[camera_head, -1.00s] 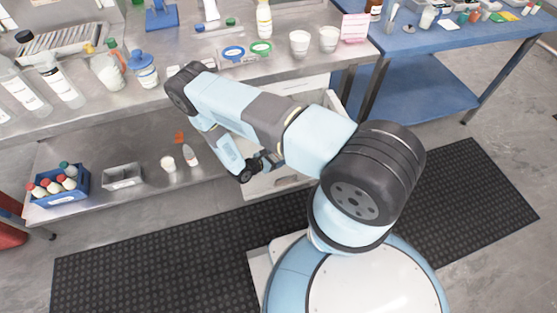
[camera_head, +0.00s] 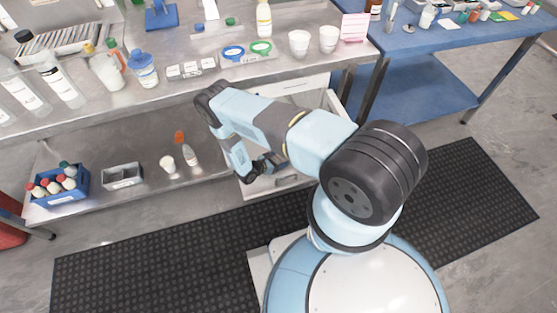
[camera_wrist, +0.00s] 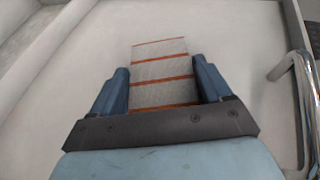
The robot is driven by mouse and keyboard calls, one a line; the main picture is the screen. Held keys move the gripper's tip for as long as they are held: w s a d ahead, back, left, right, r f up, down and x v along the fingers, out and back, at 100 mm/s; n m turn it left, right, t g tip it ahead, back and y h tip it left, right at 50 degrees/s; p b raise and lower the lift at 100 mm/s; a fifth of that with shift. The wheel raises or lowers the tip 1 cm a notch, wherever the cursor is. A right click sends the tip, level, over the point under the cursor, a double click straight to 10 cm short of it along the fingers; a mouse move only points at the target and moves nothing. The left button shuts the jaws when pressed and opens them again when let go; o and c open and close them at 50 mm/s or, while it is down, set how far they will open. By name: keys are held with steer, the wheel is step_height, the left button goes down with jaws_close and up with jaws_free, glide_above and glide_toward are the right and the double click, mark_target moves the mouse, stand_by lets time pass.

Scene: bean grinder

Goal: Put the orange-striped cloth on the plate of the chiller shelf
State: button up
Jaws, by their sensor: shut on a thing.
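The orange-striped cloth (camera_wrist: 160,72) is a flat pale grey piece with thin orange stripes. In the wrist view it lies between the two blue fingers of my gripper (camera_wrist: 160,88), which are shut on it, and its far end sticks out beyond them. Behind it is the white inside of an open drawer (camera_wrist: 235,50). In the head view my gripper (camera_head: 262,168) is low in front of the bench, at the drawer, and the cloth cannot be made out there. I cannot make out a plate or a chiller shelf in either view.
A metal drawer handle (camera_wrist: 300,85) is close on the right in the wrist view. The steel bench (camera_head: 110,108) above holds bottles, tape rings and white cups. Its lower shelf (camera_head: 100,210) holds a blue crate (camera_head: 85,181) of bottles and a metal bin (camera_head: 122,176).

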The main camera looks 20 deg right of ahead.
steer(key=o, duration=1)
steer(key=v, duration=1.2)
steer(key=shift+s+r, duration=0.1)
